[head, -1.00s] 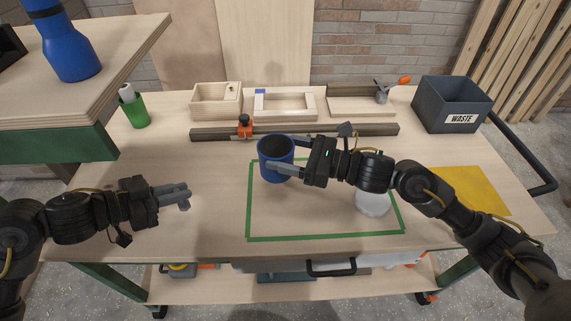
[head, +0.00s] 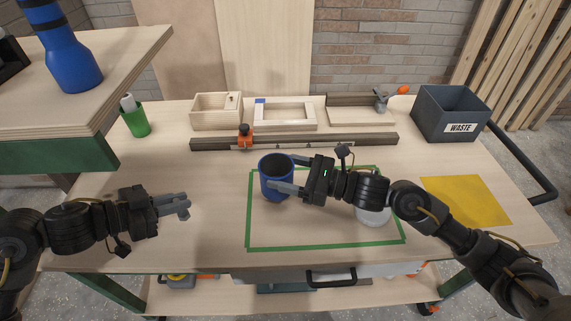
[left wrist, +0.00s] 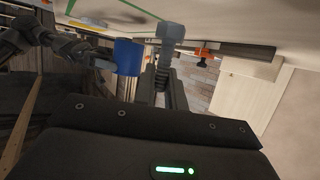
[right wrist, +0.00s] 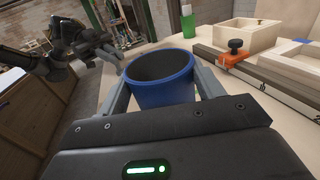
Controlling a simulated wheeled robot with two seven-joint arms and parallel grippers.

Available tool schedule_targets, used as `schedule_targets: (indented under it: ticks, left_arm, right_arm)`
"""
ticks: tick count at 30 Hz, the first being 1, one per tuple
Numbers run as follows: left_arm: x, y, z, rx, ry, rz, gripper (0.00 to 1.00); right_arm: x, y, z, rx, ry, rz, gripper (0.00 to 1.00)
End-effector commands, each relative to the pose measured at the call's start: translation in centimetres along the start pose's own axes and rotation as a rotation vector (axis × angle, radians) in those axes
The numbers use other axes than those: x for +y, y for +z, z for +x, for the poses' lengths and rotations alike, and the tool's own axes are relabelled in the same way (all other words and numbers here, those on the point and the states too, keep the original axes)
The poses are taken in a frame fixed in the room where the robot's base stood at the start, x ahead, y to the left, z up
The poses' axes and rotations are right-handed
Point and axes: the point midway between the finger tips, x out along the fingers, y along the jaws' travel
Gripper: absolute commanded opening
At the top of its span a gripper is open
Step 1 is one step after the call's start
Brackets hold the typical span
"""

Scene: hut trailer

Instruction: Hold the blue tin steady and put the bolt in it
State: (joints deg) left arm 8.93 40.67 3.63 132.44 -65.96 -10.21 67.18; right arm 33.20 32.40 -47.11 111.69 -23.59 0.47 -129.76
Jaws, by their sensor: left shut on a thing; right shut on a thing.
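The blue tin (head: 277,184) is upright and open at the top, over the left part of the green-outlined area on the bench. My right gripper (head: 285,174) is shut on it, one finger on each side. In the right wrist view the tin (right wrist: 160,90) sits between the fingers, its dark inside looking empty. My left gripper (head: 181,205) is at the left, clear of the tin, and shut on the grey bolt (left wrist: 167,45). The bolt stands out past the fingertips in the left wrist view. The tin (left wrist: 128,58) shows beyond it there.
A white round thing (head: 374,217) is partly hidden under my right arm. A yellow sheet (head: 466,201) and a WASTE bin (head: 450,112) are at the right. A rail with an orange clamp (head: 245,137) and wooden boxes line the back. A green cup (head: 134,121) stands back left.

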Motion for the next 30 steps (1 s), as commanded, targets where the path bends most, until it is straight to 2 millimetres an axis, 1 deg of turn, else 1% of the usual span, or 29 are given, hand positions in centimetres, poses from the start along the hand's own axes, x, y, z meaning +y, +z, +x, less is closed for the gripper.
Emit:
schedule_targets:
  ticks: [18, 22, 30]
  left_arm:
    - [0.0, 0.0, 0.0, 0.0, 0.0, 0.0, 0.0]
    - [0.0, 0.0, 0.0, 0.0, 0.0, 0.0, 0.0]
    - [0.0, 0.0, 0.0, 0.0, 0.0, 0.0, 0.0]
  right_arm:
    - [0.0, -4.5, 0.1, -0.001, 0.0, 0.001, 0.42]
    - [0.1, -4.9, 0.0, -0.002, 0.0, 0.0, 0.42]
    - [0.1, -5.0, 0.0, -0.002, 0.0, -0.001, 0.42]
